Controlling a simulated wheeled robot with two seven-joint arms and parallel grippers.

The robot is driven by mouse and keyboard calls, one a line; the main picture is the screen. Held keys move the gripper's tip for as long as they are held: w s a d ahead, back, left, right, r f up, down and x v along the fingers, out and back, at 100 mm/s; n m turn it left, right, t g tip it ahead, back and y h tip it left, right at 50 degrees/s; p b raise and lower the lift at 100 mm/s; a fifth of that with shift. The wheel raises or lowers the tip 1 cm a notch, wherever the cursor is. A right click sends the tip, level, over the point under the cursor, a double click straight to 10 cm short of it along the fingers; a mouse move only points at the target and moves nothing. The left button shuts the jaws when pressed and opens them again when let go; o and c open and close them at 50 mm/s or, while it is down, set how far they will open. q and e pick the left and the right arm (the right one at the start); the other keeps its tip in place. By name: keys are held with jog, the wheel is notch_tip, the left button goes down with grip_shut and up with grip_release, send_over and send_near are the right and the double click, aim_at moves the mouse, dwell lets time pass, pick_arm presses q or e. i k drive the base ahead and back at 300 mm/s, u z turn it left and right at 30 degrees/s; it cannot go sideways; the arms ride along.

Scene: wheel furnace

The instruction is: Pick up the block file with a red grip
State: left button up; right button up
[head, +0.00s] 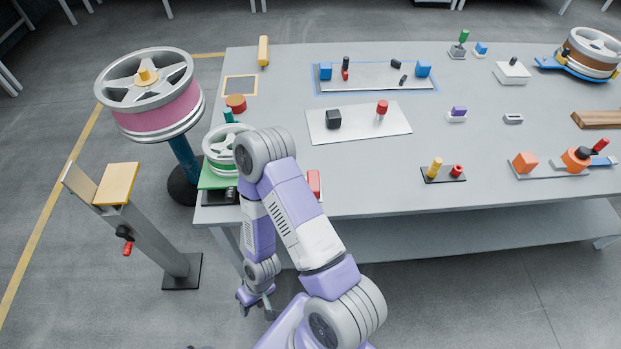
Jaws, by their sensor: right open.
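A red-topped block (314,183) lies at the near left edge of the table, just right of my arm, which partly hides it. It may be the block file with the red grip, but I cannot tell for certain at this size. My right gripper (257,309) hangs low in front of the table's near left corner, pointing down. It is open and apart from the table and the red block, and I see nothing between its fingers. My left gripper is not in view.
The grey table (270,110) carries a white plate (350,129), a green-striped wheel (219,146) and several small parts. A stand with a wooden pad (117,184) and a stand with a pink-banded wheel (155,117) are at left. Floor is clear at bottom right.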

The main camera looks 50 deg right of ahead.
aim_at(312, 179)
jog(key=z, duration=1.8)
